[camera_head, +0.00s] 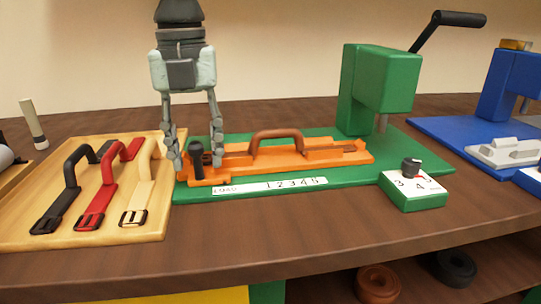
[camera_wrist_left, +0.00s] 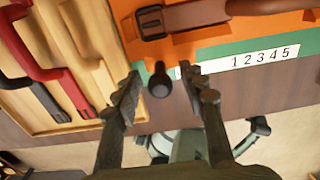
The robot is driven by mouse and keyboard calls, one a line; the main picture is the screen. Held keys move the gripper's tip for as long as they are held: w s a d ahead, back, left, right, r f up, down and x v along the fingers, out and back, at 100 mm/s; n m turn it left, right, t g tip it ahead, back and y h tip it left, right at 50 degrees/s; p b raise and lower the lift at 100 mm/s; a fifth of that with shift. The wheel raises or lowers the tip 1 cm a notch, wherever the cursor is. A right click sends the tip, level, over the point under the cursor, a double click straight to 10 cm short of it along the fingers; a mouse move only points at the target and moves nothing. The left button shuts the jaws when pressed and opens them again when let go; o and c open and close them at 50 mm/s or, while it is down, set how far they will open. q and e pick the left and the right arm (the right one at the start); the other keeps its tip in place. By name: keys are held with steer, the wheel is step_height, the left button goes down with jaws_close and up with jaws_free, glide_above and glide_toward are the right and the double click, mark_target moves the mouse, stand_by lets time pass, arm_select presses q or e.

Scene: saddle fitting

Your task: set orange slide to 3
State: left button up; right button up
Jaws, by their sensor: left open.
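The orange slide (camera_head: 325,156) lies on a green base plate (camera_head: 245,192), with a brown strap and buckle on top. A black knob (camera_head: 197,153) stands at its left end, left of the numbers and near the lettered end of the white scale (camera_head: 270,186) marked 1 to 5. My left gripper (camera_head: 195,160) points down with its open fingers on either side of the knob. In the left wrist view the knob (camera_wrist_left: 159,82) sits between the parted fingertips (camera_wrist_left: 160,76), with gaps showing at both sides. My right gripper is not in view.
A green press (camera_head: 380,80) with a black lever stands behind the slide. A green dial box (camera_head: 412,188) is at the right front. A wooden tray (camera_head: 95,225) with black, red and cream straps lies left. A blue station (camera_head: 510,90) is far right.

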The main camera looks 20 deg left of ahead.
arm_select(q)
steer(key=shift+c, duration=0.6)
steer(key=c, duration=0.7)
steer(key=shift+w+d, duration=0.1)
steer(key=shift+c, duration=0.2)
steer(key=shift+w+d, duration=0.3)
steer(key=shift+d, duration=0.2)
